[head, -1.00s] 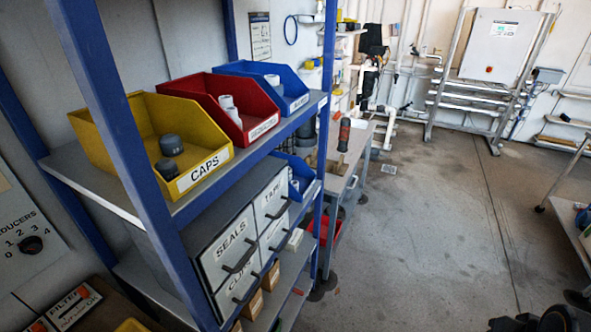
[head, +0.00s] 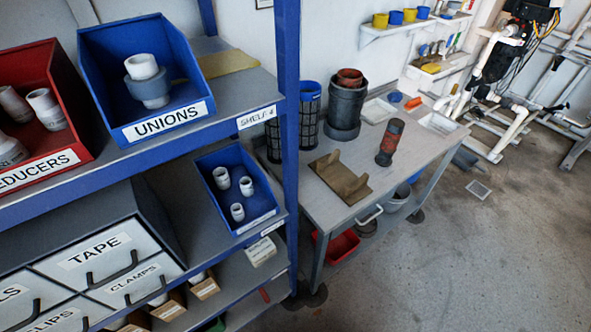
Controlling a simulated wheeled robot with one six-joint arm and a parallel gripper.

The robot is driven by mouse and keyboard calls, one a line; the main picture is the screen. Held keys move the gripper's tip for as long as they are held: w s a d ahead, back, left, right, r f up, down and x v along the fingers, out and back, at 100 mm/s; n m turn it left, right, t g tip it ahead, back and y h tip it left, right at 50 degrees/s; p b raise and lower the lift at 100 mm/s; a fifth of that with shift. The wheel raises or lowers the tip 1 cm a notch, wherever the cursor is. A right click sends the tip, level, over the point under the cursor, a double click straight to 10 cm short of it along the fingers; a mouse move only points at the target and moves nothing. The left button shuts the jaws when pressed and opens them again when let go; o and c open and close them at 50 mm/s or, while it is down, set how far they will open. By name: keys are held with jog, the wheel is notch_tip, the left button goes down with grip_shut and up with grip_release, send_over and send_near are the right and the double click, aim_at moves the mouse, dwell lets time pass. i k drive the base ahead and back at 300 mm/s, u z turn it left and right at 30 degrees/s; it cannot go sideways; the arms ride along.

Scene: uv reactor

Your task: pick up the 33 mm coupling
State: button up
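A small blue bin (head: 208,205) on the shelf below the labelled bins holds three white pipe fittings: one at the back left (head: 221,182), one at the right (head: 246,189) and one in front (head: 237,213). They look like couplings, but no size can be read on them, so I cannot tell which is 33 mm. The front one looks smallest. My gripper is not in view.
The UNIONS bin (head: 165,128) and the red REDUCERS bin (head: 45,165) stand on the shelf above. A blue upright (head: 287,110) separates the shelves from a workbench (head: 330,212) with cylinders. Drawers (head: 100,262) lie left of the small bin.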

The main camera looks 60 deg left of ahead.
aim_at(220, 175)
jog(key=i, duration=1.05)
jog(key=u, duration=3.75)
jog(key=i, duration=0.45)
